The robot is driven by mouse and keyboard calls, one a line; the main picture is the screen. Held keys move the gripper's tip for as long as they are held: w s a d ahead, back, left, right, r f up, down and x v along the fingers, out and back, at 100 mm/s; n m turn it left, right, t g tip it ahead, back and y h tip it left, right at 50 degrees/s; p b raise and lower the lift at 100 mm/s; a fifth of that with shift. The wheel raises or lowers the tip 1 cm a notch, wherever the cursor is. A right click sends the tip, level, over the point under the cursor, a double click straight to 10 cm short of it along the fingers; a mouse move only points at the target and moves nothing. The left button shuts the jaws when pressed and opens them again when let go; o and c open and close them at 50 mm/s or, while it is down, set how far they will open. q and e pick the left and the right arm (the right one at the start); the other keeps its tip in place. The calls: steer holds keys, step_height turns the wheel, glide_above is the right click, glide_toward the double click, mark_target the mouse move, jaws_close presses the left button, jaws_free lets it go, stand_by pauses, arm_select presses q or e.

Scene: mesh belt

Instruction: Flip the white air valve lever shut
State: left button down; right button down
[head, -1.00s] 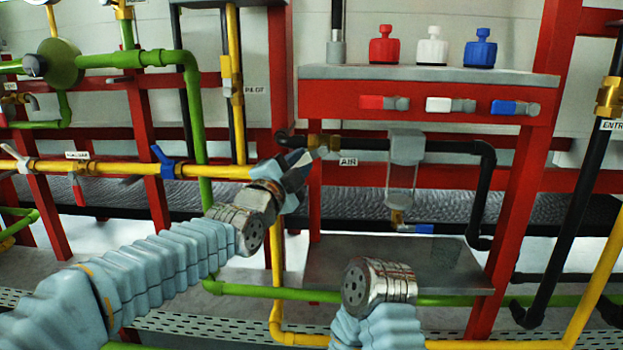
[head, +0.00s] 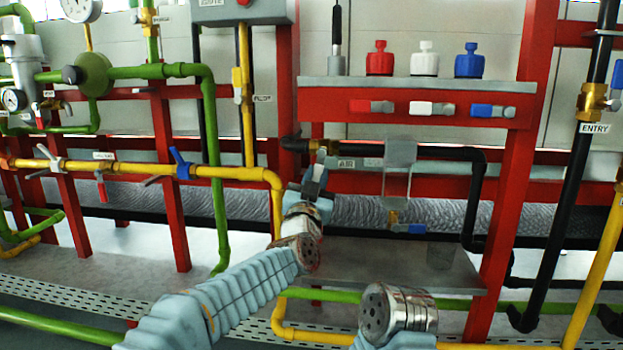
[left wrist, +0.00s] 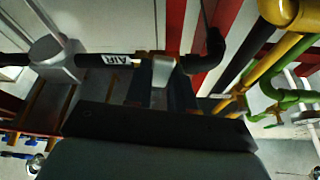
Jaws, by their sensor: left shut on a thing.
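The white air valve lever (left wrist: 160,76) shows in the left wrist view as a pale bar between the two dark fingers of my left gripper (left wrist: 160,95). The fingers are shut on it. Its brass valve body is partly hidden there, beside the white AIR label (left wrist: 118,59) on the black pipe. In the head view, my left gripper (head: 314,180) points up just below the brass air valve (head: 324,147). The gripper hides most of the lever there. My right arm's metal wrist shows at the bottom of the head view; its gripper is out of sight.
A yellow pipe (head: 232,172) with a blue lever (head: 180,160) runs left of the air valve. A black pipe (head: 440,152) runs right. Red frame posts (head: 502,190) and a grey shelf (head: 400,262) stand close by. Free space lies in front of the shelf.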

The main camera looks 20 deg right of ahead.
arm_select(q)
steer(key=shift+s+d+f+n+t+y+p, duration=0.15)
steer(key=shift+n+y, duration=0.1)
steer(key=shift+n, duration=0.3)
steer(key=shift+d+r+n+t+y+p, duration=0.1)
steer(key=shift+d+n+y, duration=0.1)
steer(key=shift+n, duration=0.3)
steer(key=shift+s+d+f+n+t+y+p, duration=0.15)
steer(key=shift+n+y, duration=0.1)
steer(key=shift+n, duration=0.3)
steer(key=shift+r, duration=0.15)
steer(key=c, duration=1)
jaws_free()
steer(key=shift+o, duration=0.2)
steer(key=b+v, duration=0.2)
steer(key=v, duration=1.1)
steer(key=shift+s+f, duration=0.25)
steer(key=shift+s, duration=0.05)
steer(key=shift+a+f, duration=0.1)
steer(key=shift+a, duration=0.05)
